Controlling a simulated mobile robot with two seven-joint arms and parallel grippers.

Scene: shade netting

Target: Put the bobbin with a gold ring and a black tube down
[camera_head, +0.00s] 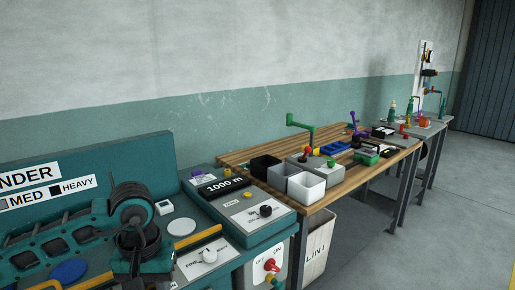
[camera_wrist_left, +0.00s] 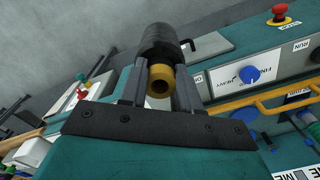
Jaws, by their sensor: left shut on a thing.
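In the left wrist view my left gripper (camera_wrist_left: 158,78) is shut on the bobbin, with one finger on each side of it. The bobbin's black tube (camera_wrist_left: 162,42) sticks out beyond the fingers, and its gold ring (camera_wrist_left: 160,80) faces the camera with a dark hole in the middle. Whatever lies under the bobbin is hidden, so I cannot tell if it touches anything. In the head view I cannot make out the bobbin. My right gripper is in neither view.
A teal winder (camera_head: 95,160) with a control panel (camera_head: 240,205) fills the left front. Grey floor lies right.

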